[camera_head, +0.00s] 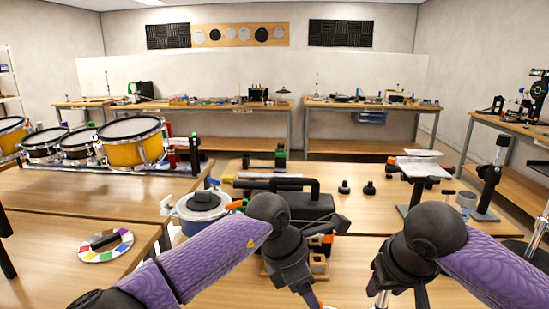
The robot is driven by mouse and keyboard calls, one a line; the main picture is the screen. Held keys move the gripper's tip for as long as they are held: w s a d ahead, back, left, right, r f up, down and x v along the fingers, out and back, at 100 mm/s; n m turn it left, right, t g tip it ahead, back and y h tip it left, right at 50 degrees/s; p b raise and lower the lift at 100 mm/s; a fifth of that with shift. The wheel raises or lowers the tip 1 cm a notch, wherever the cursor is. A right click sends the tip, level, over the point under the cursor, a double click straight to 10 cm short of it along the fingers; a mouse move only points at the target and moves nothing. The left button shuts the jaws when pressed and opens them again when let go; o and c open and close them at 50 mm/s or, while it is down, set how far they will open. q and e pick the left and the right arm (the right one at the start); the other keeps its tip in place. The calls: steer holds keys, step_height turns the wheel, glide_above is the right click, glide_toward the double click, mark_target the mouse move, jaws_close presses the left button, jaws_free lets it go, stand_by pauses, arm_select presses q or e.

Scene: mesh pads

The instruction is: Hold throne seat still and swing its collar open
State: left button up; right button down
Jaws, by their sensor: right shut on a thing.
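My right gripper (385,284) reaches down at the lower right, below its black wrist, and is shut on a chrome post (382,299) at the bottom edge. Only a short bit of this post shows; whether it belongs to the throne seat cannot be told. My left gripper (305,280) points down at the lower middle, left of the right one and apart from it. Its fingertips run near the bottom edge and their opening is not clear. No throne seat or collar can be made out with certainty; my arms and the picture edge hide that area.
A black case (290,205) and a blue-rimmed pot (201,203) stand behind my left arm. Yellow drums (131,146) stand on the left table. A white-topped stand (420,167) and a dark post stand (490,180) are at the right.

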arm_select(q)
steer(key=shift+x, duration=1.9)
jaws_close()
steer(key=shift+o, duration=1.1)
jaws_free()
steer(key=shift+r, duration=0.1)
steer(key=v, duration=1.1)
steer(key=shift+r, duration=0.4)
arm_select(e)
steer(key=shift+c, duration=1)
jaws_free()
arm_select(q)
steer(key=shift+a, duration=0.15)
